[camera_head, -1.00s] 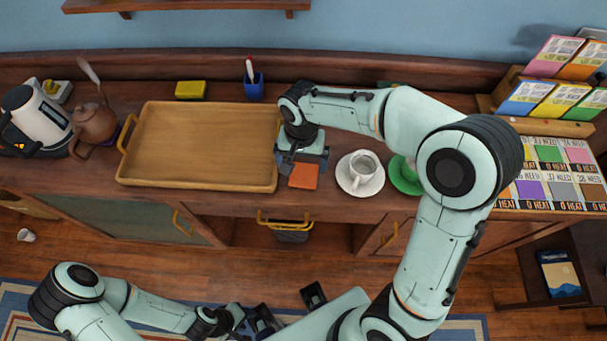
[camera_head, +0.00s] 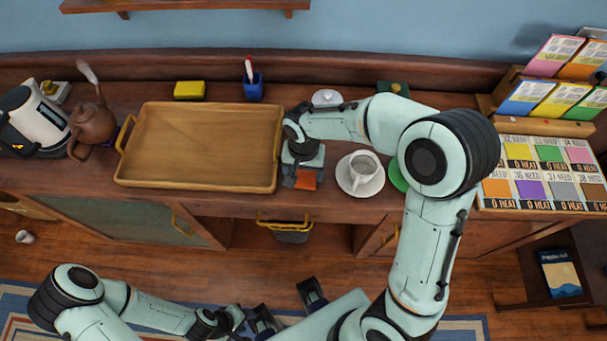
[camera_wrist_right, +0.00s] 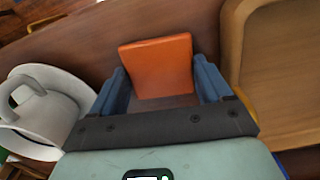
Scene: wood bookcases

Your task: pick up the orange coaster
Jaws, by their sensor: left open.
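The orange coaster (camera_head: 306,182) lies on the wooden counter between the tray and the white cup on its saucer. In the head view my right gripper (camera_head: 303,172) is over it and hides its far part. In the right wrist view the coaster (camera_wrist_right: 157,66) shows between the two blue fingers of my right gripper (camera_wrist_right: 162,80). The fingers stand apart, one on each side of it, and I see no firm grip. My left gripper (camera_head: 287,307) is open and empty, low in front of the counter.
The wooden tray (camera_head: 200,183) is close on the left. The white cup (camera_head: 362,165) and saucer (camera_head: 352,191) stand close on the right, with a green saucer (camera_head: 397,177) beyond. A blue pen cup (camera_head: 253,92) and yellow block (camera_head: 189,90) are behind the tray.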

